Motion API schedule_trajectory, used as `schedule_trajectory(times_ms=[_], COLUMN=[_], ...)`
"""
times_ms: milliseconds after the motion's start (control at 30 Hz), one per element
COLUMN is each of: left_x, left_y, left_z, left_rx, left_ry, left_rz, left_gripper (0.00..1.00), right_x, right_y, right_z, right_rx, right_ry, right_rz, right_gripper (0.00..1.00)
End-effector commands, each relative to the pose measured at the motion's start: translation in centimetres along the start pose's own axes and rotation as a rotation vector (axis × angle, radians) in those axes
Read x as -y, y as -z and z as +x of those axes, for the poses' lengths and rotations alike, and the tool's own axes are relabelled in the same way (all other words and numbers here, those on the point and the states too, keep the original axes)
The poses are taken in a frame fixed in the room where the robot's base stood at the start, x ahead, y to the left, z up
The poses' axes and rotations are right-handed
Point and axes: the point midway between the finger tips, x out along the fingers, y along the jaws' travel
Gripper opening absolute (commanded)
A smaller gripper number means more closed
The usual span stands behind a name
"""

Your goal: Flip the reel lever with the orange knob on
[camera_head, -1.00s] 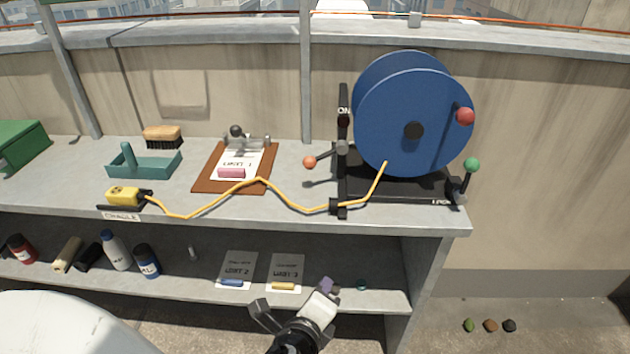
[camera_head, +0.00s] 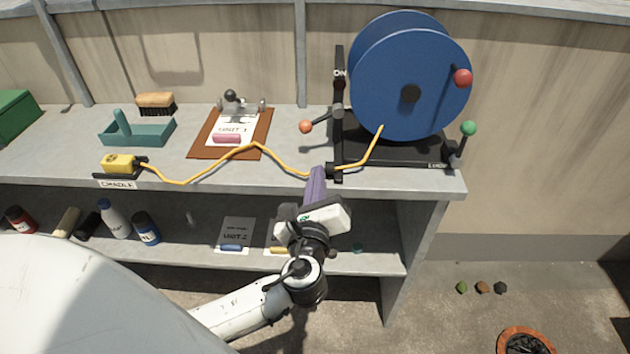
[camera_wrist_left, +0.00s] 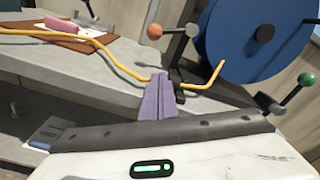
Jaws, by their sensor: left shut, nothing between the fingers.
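The reel lever's orange knob (camera_head: 306,127) sticks out to the left of the reel stand, below the ON label (camera_head: 340,73). The knob also shows in the left wrist view (camera_wrist_left: 155,31). The blue reel (camera_head: 402,75) stands on the bench behind it. My left gripper (camera_head: 317,172) is shut and empty, its purple fingers pointing up at the bench's front edge, below the knob and apart from it. Its fingers also show in the left wrist view (camera_wrist_left: 158,98). My right gripper is not in view.
A yellow cable (camera_head: 215,165) runs along the bench (camera_head: 80,150) from a yellow plug (camera_head: 119,163) to the reel, close to my fingertips. A red knob (camera_head: 463,78) and a green-knobbed lever (camera_head: 468,129) are on the reel's right. A clipboard (camera_head: 203,143) lies left.

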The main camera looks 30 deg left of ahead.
Motion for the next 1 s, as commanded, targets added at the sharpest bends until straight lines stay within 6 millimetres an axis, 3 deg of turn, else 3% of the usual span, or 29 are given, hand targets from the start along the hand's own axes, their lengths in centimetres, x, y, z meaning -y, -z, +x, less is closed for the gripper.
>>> schedule_trajectory(times_ms=[267,300,500,1000], left_x=[-0.1,0.1,0.0,0.0], left_y=[-0.1,-1.3,-3.4,-3.9], left_z=[6.0,6.0,6.4,6.6], left_rx=[0.003,0.004,0.001,-0.001], left_ry=[-0.002,0.0,0.0,-0.001], left_rz=[0.0,0.0,0.0,0.001], left_gripper=[0.0,0.0,0.0,0.0], right_x=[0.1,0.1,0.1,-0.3], right_y=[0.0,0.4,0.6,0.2], right_z=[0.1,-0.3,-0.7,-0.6], right_rx=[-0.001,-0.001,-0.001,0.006], right_ry=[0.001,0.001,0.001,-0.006], right_rz=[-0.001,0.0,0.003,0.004], right_gripper=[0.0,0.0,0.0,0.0])
